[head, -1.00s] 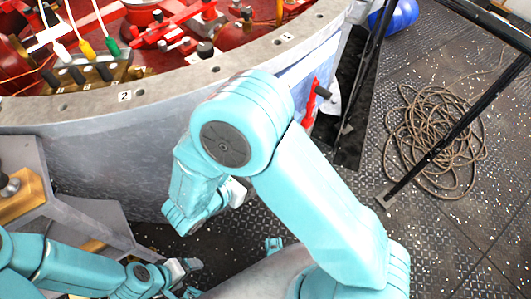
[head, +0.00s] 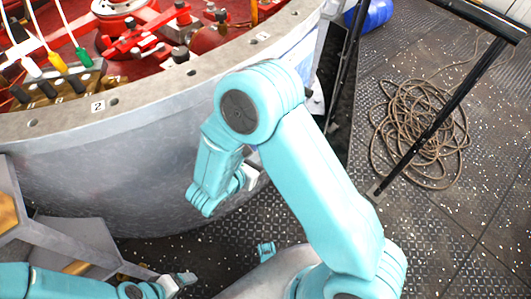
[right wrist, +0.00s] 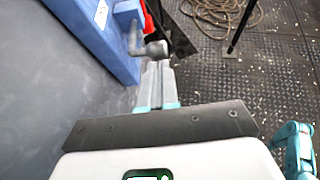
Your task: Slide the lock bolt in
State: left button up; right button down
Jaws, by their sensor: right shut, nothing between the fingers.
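A grey bent rod with a round knob (right wrist: 157,49), which looks like the lock bolt, stands out from a blue panel (right wrist: 95,35) in the right wrist view. My right gripper (right wrist: 158,68) is shut and empty, its fingertips just below the knob in the picture; I cannot tell if they touch. A red part (right wrist: 150,18) shows behind the rod. In the head view my right arm hides the bolt. My left gripper (head: 188,279) is low at the left, away from the panel; its finger gap is unclear.
A round grey vessel (head: 130,150) with a red interior and coloured cables fills the upper left. A grey stepped structure (head: 75,240) is at lower left. A black rail (head: 440,125), a coiled rope (head: 420,150) and a blue drum (head: 368,15) are on the right of the deck.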

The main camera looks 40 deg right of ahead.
pick_arm(q)
jog(key=shift+f, duration=0.4)
pick_arm(e)
jog(key=shift+x, duration=1.95)
pick_arm(q)
jog(key=shift+f+b, duration=0.85)
jog(key=shift+b, duration=0.25)
pick_arm(e)
jog(key=w+d, duration=0.2)
jog(key=d, duration=0.5)
jog(key=shift+w+r, duration=0.1)
jog(key=shift+r, duration=0.1)
pick_arm(q)
jog(key=s+r+p, duration=0.1)
jog(key=a+r+p, duration=0.1)
jog(key=r+p, duration=0.1)
jog(key=shift+s+a, duration=0.15)
jog(key=shift+s, duration=0.25)
pick_arm(e)
jog(key=v, duration=1.4)
jog(key=shift+a, duration=0.2)
